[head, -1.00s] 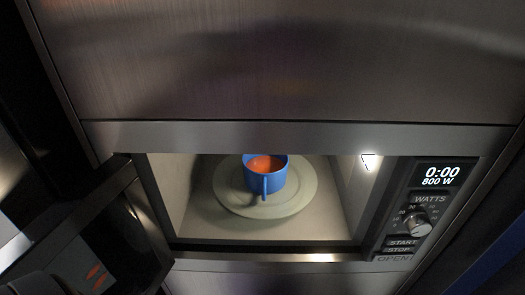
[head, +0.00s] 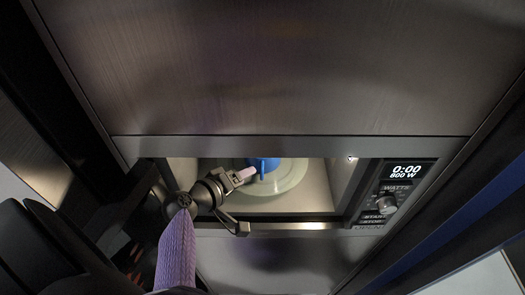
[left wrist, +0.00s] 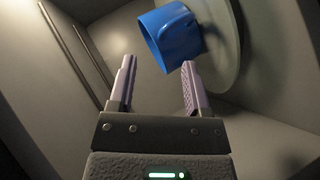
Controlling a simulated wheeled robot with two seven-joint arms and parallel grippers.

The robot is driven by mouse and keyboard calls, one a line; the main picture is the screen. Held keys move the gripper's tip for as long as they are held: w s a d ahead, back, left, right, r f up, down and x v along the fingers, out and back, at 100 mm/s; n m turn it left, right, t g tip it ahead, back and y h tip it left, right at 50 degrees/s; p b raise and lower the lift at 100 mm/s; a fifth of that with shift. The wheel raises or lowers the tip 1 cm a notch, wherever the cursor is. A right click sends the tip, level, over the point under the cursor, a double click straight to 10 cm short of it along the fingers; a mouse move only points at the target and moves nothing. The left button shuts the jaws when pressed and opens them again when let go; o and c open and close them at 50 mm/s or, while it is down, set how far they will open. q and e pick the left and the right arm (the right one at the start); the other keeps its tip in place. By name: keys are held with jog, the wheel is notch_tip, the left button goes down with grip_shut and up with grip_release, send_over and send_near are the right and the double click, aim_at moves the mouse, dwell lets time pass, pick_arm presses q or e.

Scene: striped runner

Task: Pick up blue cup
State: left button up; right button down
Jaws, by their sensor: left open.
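The blue cup (head: 264,164) stands on the round plate (head: 285,187) inside the open microwave. In the head view its upper part is cut off by the microwave's top edge. My left gripper (head: 247,174) reaches into the microwave from the left, beside the cup. In the left wrist view the blue cup (left wrist: 172,36) is just beyond the two fingertips of the left gripper (left wrist: 158,64), which are apart with nothing between them. The right fingertip looks close to the cup; I cannot tell whether it touches. My right gripper is not in view.
The microwave door (head: 128,205) hangs open at the left, near my left arm. The control panel (head: 392,197) reads 0:00 and 800 W at the right. The cavity floor (head: 325,205) right of the plate is clear.

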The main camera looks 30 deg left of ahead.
pick_arm(q)
jog(key=x, duration=0.5)
jog(key=b+x, duration=0.1)
jog(key=x, duration=0.1)
jog(key=shift+w+a+f, duration=0.15)
jog(key=shift+a+f, duration=0.05)
jog(key=shift+f, duration=0.15)
grip_shut()
jog(key=shift+s+f, duration=0.15)
jog(key=shift+s, duration=0.05)
dwell(0.6)
